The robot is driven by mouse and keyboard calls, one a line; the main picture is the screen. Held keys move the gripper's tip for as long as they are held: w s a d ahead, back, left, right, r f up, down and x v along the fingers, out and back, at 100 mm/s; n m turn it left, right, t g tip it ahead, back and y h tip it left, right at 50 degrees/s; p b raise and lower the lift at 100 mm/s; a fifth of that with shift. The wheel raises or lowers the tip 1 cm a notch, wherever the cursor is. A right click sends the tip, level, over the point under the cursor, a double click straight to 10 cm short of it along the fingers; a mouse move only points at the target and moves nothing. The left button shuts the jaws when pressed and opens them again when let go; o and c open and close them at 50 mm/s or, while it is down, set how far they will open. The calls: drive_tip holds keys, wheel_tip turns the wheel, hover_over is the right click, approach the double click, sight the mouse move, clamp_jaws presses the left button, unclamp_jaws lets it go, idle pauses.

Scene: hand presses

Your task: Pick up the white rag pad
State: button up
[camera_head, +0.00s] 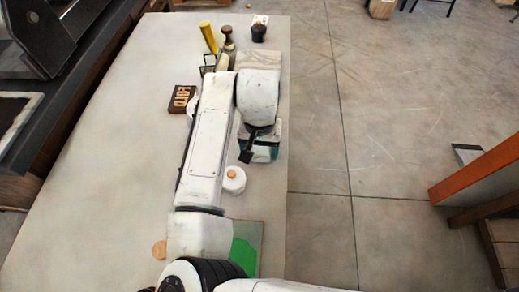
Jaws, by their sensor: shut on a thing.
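My gripper (250,149) shows as a small dark shape below the bent white wrist of my arm, over the right part of the table. It is shut on a pale pad with teal at its edge (265,152), which looks like the white rag pad. My wrist covers much of the pad and the grip, so I cannot tell how the jaws sit on it or whether it is clear of the table.
On the pale table (120,130) are a white round container (233,180), a green sheet (243,256), a dark type block (183,99), a yellow cylinder (208,38) and a beige block (259,59). A dark press (45,35) stands left. The table's left middle is clear.

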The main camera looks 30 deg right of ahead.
sight(260, 148)
drive_tip(key=shift+r, duration=0.5)
wheel_tip(260, 148, up, 2)
drive_tip(key=shift+r, duration=0.2)
drive_tip(key=s+d+r, duration=0.2)
drive_tip(key=s+r, duration=0.2)
drive_tip(key=s, duration=0.2)
drive_tip(key=s+d+r, duration=0.3)
drive_tip(key=s+r, duration=0.2)
drive_tip(key=s, duration=0.1)
drive_tip(key=shift+s+d+r+p, duration=0.3)
drive_tip(key=shift+s+d+p, duration=0.05)
drive_tip(key=shift+s+p, duration=0.1)
drive_tip(key=shift+w, duration=0.1)
